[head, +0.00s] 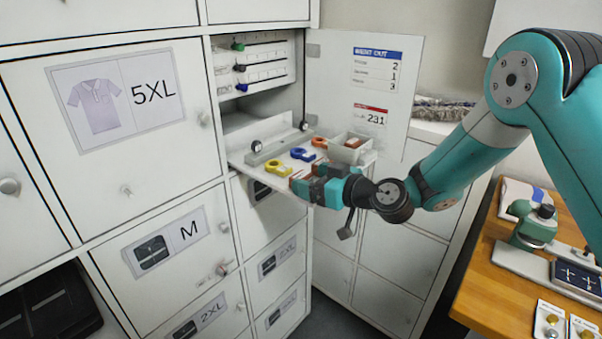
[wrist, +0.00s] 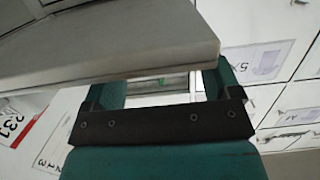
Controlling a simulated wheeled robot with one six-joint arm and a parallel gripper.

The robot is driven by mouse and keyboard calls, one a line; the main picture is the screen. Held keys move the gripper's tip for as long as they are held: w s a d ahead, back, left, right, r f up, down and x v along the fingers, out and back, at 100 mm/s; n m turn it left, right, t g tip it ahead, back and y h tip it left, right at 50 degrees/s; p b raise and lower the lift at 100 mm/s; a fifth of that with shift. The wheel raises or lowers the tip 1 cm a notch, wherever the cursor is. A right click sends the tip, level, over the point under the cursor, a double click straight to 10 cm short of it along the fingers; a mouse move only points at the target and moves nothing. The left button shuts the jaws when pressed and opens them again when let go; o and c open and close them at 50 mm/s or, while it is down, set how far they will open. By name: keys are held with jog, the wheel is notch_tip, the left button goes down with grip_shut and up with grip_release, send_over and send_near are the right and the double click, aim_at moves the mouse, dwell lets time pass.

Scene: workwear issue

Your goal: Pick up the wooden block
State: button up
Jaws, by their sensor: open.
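I cannot clearly make out the wooden block. A small brown piece (head: 354,142) lies in a white bin on the pulled-out shelf and may be it; its shape is too small to tell. My gripper (head: 300,186) is at the front edge of the shelf (head: 285,187), in front of and below the bin. In the wrist view my gripper (wrist: 165,88) has its teal fingers apart, with nothing seen between them. The grey shelf slab there hides part of one finger.
Yellow (head: 279,167), blue (head: 302,155) and orange (head: 319,143) rings lie on the shelf. The open locker door (head: 362,90) stands behind. A wooden bench (head: 497,285) with devices is at right.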

aim_at(306, 177)
jog(key=shift+p+x, duration=0.9)
jog(key=shift+x, duration=0.9)
jog(key=shift+s+a, duration=0.1)
jog(key=c, duration=1)
